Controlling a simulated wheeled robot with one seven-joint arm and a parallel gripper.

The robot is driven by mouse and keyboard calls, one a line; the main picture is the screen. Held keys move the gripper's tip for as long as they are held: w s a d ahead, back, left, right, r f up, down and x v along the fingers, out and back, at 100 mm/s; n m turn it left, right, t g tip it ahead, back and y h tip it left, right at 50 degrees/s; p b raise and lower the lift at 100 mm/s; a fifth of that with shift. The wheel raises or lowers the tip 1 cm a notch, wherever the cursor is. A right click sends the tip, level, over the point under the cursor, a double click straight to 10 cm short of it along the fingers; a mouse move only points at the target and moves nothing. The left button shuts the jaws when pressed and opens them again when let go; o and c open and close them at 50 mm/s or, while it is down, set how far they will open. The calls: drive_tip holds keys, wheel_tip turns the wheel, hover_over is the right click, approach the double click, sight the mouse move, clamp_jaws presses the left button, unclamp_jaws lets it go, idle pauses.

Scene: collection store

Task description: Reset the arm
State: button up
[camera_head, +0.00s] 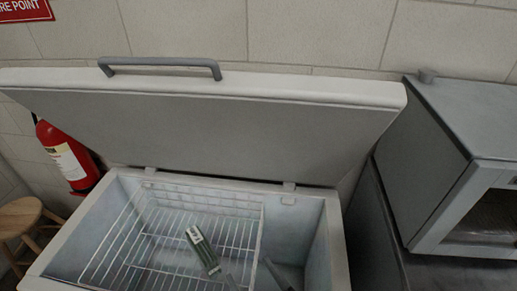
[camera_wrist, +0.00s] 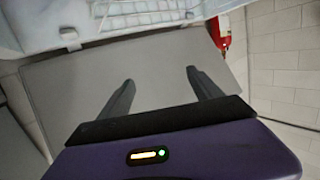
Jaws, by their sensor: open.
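My gripper (camera_wrist: 160,76) is open with nothing between its fingers in the wrist view, which looks upside down. Its two dark fingers point toward the inner face of the raised freezer lid (camera_wrist: 75,85). In the head view the dark fingertips of my gripper (camera_head: 254,275) show at the bottom edge, in front of the freezer's interior; the rest of my arm is out of frame. The chest freezer (camera_head: 337,250) is open, its lid (camera_head: 230,125) leaning back toward the wall. A green and white package (camera_head: 202,250) lies in the white wire basket (camera_head: 130,235), just left of my fingertips.
A red fire extinguisher (camera_head: 68,155) is by the wall at left, above a wooden stool (camera_head: 20,215). A grey box-shaped appliance with a window (camera_head: 440,160) stands on a dark surface to the right. The block wall closes off the back.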

drive_tip(key=s+d+f+m+h+b, duration=0.1)
drive_tip(key=s+d+h+b, duration=0.3)
drive_tip(key=s+d, duration=0.6)
drive_tip(key=s+d+f+m+h+b, duration=0.1)
drive_tip(key=s+d+m+h+b, duration=0.2)
drive_tip(key=s+d, duration=0.8)
drive_tip(key=s+m+b, duration=0.1)
drive_tip(key=s+b, duration=0.1)
drive_tip(key=s, duration=0.3)
drive_tip(key=shift+d+t+h, duration=0.15)
drive_tip(key=shift+t+h, duration=0.15)
drive_tip(key=shift+h, duration=0.1)
drive_tip(key=shift+f, duration=0.1)
drive_tip(key=shift+c, duration=0.4)
